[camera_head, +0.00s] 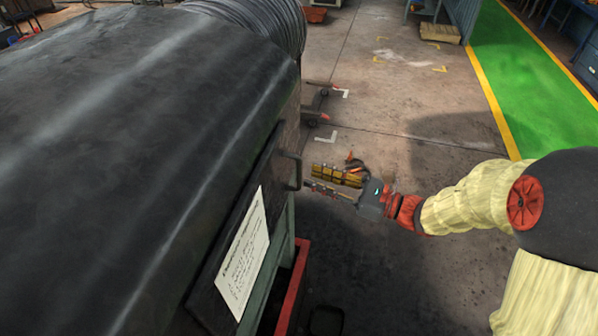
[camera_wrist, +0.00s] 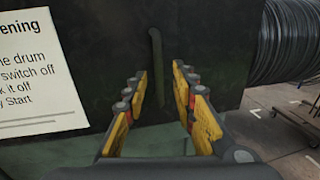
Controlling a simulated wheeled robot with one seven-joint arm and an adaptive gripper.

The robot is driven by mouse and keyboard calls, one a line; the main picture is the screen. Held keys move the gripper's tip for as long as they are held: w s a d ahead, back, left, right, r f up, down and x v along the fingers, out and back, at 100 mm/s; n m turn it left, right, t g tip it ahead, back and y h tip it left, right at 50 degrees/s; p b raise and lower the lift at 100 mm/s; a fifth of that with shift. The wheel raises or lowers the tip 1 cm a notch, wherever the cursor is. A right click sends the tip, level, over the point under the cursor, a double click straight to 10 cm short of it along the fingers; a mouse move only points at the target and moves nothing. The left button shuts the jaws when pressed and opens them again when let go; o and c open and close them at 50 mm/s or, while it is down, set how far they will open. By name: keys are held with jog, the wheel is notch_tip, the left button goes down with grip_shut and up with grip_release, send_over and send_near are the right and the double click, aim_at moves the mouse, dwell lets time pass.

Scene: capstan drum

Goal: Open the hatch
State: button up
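The hatch (camera_wrist: 95,70) is a dark, flat panel on the side of the large black drum housing (camera_head: 110,110). In the head view it shows edge-on, with a dark bar handle (camera_head: 291,170) standing out from it. In the wrist view the handle (camera_wrist: 156,65) is upright, ahead of my gripper and in line with the gap between the fingers. My gripper (camera_head: 310,178) has yellow finger pads and is open. Its fingertips (camera_wrist: 158,72) point at the hatch on either side of the handle's line. Whether the handle's lower part lies between the fingers is hard to tell.
A white printed notice (camera_head: 243,255) is fixed on the hatch, left of the handle in the wrist view. A coil of grey cable (camera_head: 262,18) sits at the drum's far end. A low trolley (camera_head: 318,100) stands beyond the handle. Concrete floor (camera_head: 400,130) to the right is clear.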

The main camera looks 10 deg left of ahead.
aim_at(299, 186)
jog(key=shift+b+x, duration=0.45)
jog(key=shift+x, duration=2.35)
jog(key=c, duration=0.3)
jog(key=shift+s, duration=0.1)
jog(key=c, duration=0.4)
grip_shut()
